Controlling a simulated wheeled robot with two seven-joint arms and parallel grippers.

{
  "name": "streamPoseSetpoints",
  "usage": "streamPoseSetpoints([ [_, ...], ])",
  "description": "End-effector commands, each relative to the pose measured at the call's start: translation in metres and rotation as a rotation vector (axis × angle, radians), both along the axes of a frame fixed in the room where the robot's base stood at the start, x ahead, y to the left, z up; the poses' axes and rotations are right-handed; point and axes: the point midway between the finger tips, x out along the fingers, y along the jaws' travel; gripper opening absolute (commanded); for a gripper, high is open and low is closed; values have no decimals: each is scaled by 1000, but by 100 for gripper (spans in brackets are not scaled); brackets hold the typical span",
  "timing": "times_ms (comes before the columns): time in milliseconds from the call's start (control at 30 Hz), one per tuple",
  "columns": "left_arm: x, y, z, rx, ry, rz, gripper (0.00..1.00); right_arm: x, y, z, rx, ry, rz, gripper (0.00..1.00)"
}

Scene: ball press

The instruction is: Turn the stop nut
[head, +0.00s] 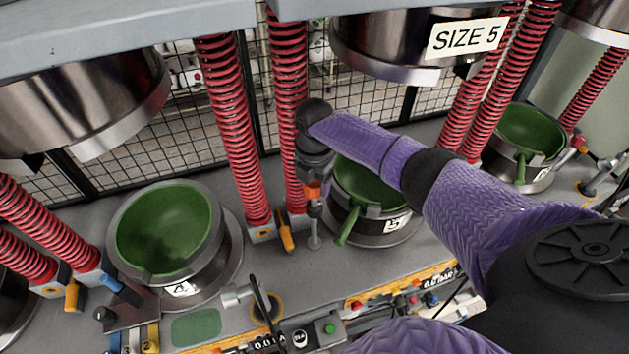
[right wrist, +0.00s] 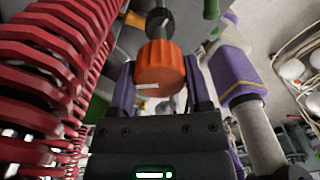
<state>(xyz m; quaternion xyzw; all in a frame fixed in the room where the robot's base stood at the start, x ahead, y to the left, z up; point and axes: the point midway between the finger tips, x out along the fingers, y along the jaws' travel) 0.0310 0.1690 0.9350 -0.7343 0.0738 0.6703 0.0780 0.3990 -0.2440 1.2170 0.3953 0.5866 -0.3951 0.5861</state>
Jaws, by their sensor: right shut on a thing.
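The stop nut, an orange ribbed knob (right wrist: 158,66), sits on a grey rod in the right wrist view, with a small white mark on its face. In the head view it is a small orange patch (head: 313,189) on an upright post between the red springs and the size 5 bowl. My right gripper (head: 314,180) comes at it from above, shut on the nut. Its fingers (right wrist: 159,88) flank the nut's left and right sides. The gripper and arm hide part of the nut in the head view. My left gripper is not in view.
Red springs (head: 238,130) stand close left of my right gripper. A green bowl (head: 372,185) in a metal holder lies just right of it, under the "SIZE 5" press head (head: 385,45). Another green bowl (head: 165,225) stands at left. An orange-handled lever (head: 286,235) is near the springs' base.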

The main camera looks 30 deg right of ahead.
Motion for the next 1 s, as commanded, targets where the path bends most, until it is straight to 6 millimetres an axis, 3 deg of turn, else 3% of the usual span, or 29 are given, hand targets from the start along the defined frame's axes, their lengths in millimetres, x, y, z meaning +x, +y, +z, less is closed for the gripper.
streamPoseSetpoints([
  [500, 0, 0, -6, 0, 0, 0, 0, 1, 0, 1, 0, -3, 346, 4],
  [1000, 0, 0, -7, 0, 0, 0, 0, 1, 0, 1, 0, -3, 428, 4],
])
